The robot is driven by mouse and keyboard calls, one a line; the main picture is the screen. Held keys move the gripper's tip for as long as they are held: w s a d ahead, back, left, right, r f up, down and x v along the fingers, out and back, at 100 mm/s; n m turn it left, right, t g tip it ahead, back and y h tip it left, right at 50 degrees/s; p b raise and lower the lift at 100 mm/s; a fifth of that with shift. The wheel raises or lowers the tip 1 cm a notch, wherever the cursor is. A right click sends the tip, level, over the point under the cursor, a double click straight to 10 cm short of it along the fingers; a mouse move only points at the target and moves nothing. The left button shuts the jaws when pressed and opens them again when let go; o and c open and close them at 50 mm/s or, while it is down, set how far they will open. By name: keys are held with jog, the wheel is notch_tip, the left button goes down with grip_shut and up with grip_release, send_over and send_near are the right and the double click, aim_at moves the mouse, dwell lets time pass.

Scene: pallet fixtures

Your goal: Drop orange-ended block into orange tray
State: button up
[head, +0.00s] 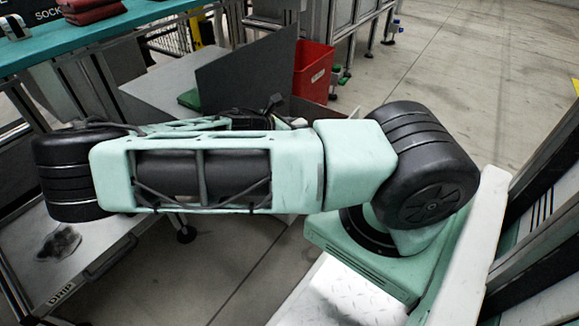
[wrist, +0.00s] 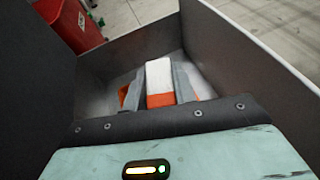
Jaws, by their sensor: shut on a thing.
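In the wrist view, my gripper (wrist: 158,88) is shut, its two grey fingers on either side of a block (wrist: 160,76). The block is white with an orange end, and the orange end faces the camera. The gripper points into a space between dark grey walls (wrist: 130,52) with a pale floor. A small orange patch (wrist: 125,92) shows left of the left finger; I cannot tell what it belongs to. No orange tray can be made out for certain. In the head view my arm hides the block and the gripper tips.
A red bin (head: 313,70) stands beyond a dark upright panel (head: 245,75); it also shows in the wrist view (wrist: 72,22). A teal-topped bench (head: 120,28) is at the upper left. The floor at the right is open.

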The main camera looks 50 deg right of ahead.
jog(key=shift+f+b, duration=0.75)
jog(key=shift+f, duration=0.1)
jog(key=o, duration=1.1)
jog(key=shift+c, duration=0.2)
jog(key=shift+r, duration=0.1)
jog(key=p+v, duration=0.9)
jog(key=v, duration=0.8)
jog(key=shift+a+r, duration=0.15)
jog(key=shift+r, duration=0.05)
